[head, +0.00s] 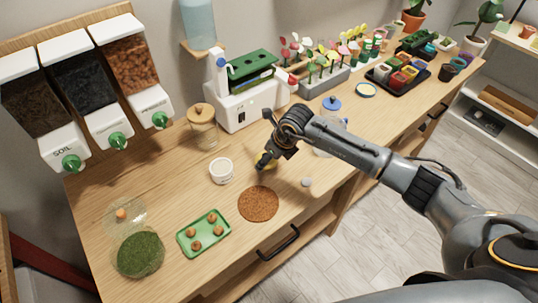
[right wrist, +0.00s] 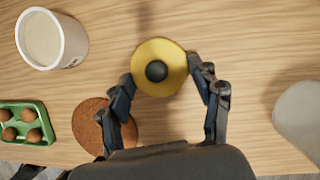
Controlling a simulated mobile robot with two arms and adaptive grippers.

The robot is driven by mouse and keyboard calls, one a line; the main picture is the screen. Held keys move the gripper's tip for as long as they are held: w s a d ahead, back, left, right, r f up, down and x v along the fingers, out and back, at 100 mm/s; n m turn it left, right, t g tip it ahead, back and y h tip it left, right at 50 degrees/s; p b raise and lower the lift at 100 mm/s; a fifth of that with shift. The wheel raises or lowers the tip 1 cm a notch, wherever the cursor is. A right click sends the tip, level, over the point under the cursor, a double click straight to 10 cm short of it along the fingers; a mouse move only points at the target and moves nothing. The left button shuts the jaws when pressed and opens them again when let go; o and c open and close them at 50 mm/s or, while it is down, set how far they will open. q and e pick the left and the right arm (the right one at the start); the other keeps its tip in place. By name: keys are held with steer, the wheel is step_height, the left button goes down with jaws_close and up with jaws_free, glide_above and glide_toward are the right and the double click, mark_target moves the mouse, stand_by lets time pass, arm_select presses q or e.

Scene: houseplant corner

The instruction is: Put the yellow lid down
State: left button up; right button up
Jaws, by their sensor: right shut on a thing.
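My right gripper (head: 266,160) is low over the middle of the wooden worktop, between the white cup and the round brown mat. In the right wrist view my right gripper (right wrist: 163,76) is shut on the yellow lid (right wrist: 172,52), with one finger at each side of its rim. The lid is round and flat, with a dark round knob facing the camera. In the head view the yellow lid (head: 271,164) is mostly hidden behind the gripper. I cannot tell whether it touches the worktop. My left gripper is not in view.
A white cup (head: 221,172), a brown mat (head: 258,204) and a green tray (head: 191,249) with several brown balls are near. A wooden-lidded jar (head: 203,132) stands behind.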

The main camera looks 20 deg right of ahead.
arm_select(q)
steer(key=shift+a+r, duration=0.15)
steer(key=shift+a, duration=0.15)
arm_select(e)
steer(key=shift+f, duration=0.25)
steer(key=shift+f, duration=0.2)
steer(key=o, duration=0.9)
steer(key=shift+r, duration=0.15)
steer(key=shift+r, duration=0.2)
arm_select(q)
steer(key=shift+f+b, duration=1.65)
steer(key=shift+b, duration=0.1)
arm_select(e)
steer(key=shift+v, duration=5.9)
